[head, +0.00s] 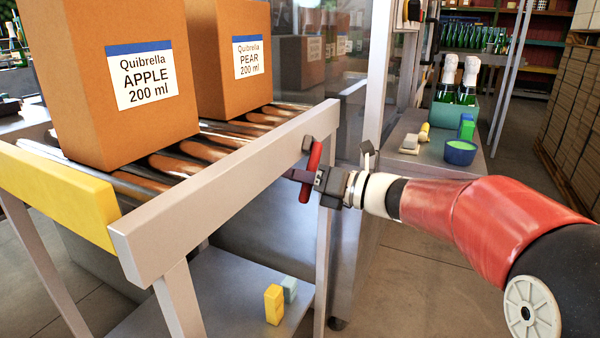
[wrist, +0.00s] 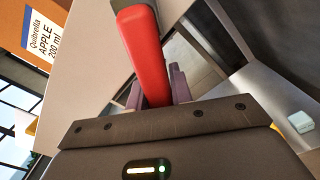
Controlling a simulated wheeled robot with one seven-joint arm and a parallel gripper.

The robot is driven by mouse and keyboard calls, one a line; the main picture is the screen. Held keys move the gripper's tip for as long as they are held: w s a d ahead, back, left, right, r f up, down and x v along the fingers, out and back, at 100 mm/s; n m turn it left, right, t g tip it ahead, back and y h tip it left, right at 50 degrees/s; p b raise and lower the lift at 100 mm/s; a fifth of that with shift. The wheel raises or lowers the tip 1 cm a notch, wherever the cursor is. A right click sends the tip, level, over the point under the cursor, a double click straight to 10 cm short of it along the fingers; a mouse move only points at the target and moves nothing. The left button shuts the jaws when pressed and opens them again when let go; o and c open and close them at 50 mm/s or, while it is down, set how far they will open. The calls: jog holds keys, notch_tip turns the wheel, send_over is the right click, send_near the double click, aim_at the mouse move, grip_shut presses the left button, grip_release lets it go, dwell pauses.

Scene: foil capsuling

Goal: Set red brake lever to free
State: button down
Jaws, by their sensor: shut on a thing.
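The red brake lever (head: 311,172) is on the side of the roller conveyor, near the right end of its grey rail. It stands nearly upright, tilted slightly, with its top by a dark pivot block. In the wrist view the red lever (wrist: 142,60) runs down from the top into the space between my fingers. My gripper (head: 300,176) reaches in from the right and is shut on the lever. The fingers also show in the wrist view (wrist: 156,88), one on each side of the lever. Any marking for the lever's positions is not visible.
Two cardboard boxes, APPLE (head: 120,75) and PEAR (head: 230,60), stand on the rollers (head: 205,145). A yellow end bar (head: 60,195) closes the near left. Yellow and teal blocks (head: 274,303) lie on the lower shelf. Bottles (head: 466,85) and a blue bowl (head: 460,152) stand at right.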

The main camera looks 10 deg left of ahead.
jog(key=c, duration=1.2)
grip_release()
jog(key=shift+c, duration=0.2)
jog(key=v, duration=0.8)
